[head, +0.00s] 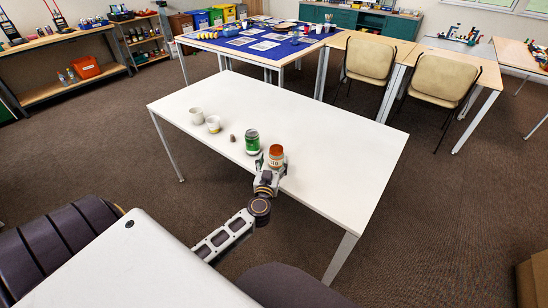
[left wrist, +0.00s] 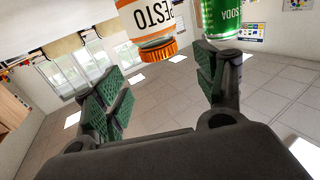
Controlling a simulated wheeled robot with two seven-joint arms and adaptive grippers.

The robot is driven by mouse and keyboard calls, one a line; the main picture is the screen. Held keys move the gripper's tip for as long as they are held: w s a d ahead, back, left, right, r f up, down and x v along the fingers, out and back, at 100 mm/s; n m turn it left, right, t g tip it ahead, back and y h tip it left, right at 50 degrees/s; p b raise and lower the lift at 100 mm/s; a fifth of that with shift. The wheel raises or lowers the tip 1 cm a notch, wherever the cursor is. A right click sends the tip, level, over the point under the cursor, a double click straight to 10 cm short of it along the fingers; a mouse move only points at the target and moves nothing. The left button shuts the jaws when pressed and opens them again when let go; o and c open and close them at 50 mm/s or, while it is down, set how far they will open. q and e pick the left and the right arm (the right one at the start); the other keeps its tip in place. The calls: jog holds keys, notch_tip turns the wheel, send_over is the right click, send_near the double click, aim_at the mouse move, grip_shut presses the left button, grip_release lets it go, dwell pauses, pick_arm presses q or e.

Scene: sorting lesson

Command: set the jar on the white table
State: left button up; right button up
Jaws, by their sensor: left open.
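The jar (head: 276,157) has an orange lid and a white label. It looks upright at the near edge of the white table (head: 310,130); its base is hidden behind my gripper. My left gripper (head: 271,167) is open at the jar, on its near side. In the left wrist view, which is upside down, the jar (left wrist: 148,22), labelled PESTO, shows between and beyond the open fingers, with its lid clear of both. I cannot tell whether its base touches the table. My right gripper is in neither view.
A green soda can (head: 252,142) stands close to the left of the jar. A small brown object (head: 232,138) and two pale cups (head: 213,124) (head: 196,115) stand further left. The right half of the white table is clear. Two chairs (head: 368,60) stand beyond it.

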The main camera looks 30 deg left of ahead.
pick_arm(q)
jog(key=shift+v, duration=1.75)
